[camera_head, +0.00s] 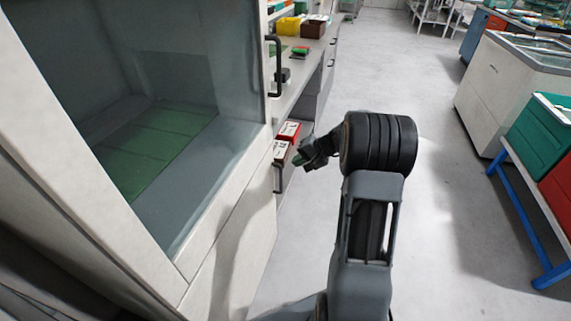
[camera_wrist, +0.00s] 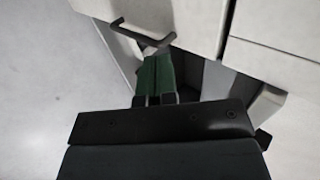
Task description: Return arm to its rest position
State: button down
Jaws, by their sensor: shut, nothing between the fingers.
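My gripper (camera_head: 300,158) shows in the head view at the end of my bent arm, left of the arm's dark ribbed joint. It points left toward the cabinet front, close to a drawer handle (camera_head: 278,178). In the wrist view my gripper's green fingers (camera_wrist: 154,75) lie side by side, shut with nothing between them. Their tips are near a dark bar handle (camera_wrist: 143,38) on a pale drawer front. Whether the fingers touch the handle cannot be told.
A glass-fronted cabinet with a green floor panel (camera_head: 155,150) fills the left. Red-and-white boxes (camera_head: 284,140) sit in an open drawer beside my gripper. A counter (camera_head: 300,75) holds yellow and brown bins. Crates on a blue-legged stand (camera_head: 520,200) are at right. Open floor (camera_head: 440,240) lies between.

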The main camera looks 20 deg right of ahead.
jog(key=v, duration=0.3)
jog(key=shift+s+d+r, duration=0.1)
jog(key=s+a+r+n+g+h+p, duration=0.1)
jog(key=s+a+r+g+h+p, duration=0.15)
jog(key=s, duration=0.35)
jog(key=s+a+r+g+h+p, duration=0.1)
jog(key=s+a+r+g+p, duration=0.15)
jog(key=s+p, duration=0.2)
jog(key=s+a+r+n+t+h+p, duration=0.1)
jog(key=s+a+r+p, duration=0.4)
jog(key=r, duration=0.5)
jog(key=s+a+r+n+t+h+p, duration=0.1)
jog(key=s+a+r+n+h+p, duration=0.2)
jog(key=s+a+r+n+p, duration=0.2)
notch_tip(320, 180, up, 6)
jog(key=s+p, duration=0.1)
jog(key=p, duration=0.2)
jog(key=shift+s+n+t, duration=0.25)
jog(key=shift+n+t, duration=0.05)
jog(key=shift+n, duration=0.1)
jog(key=shift+a, duration=0.1)
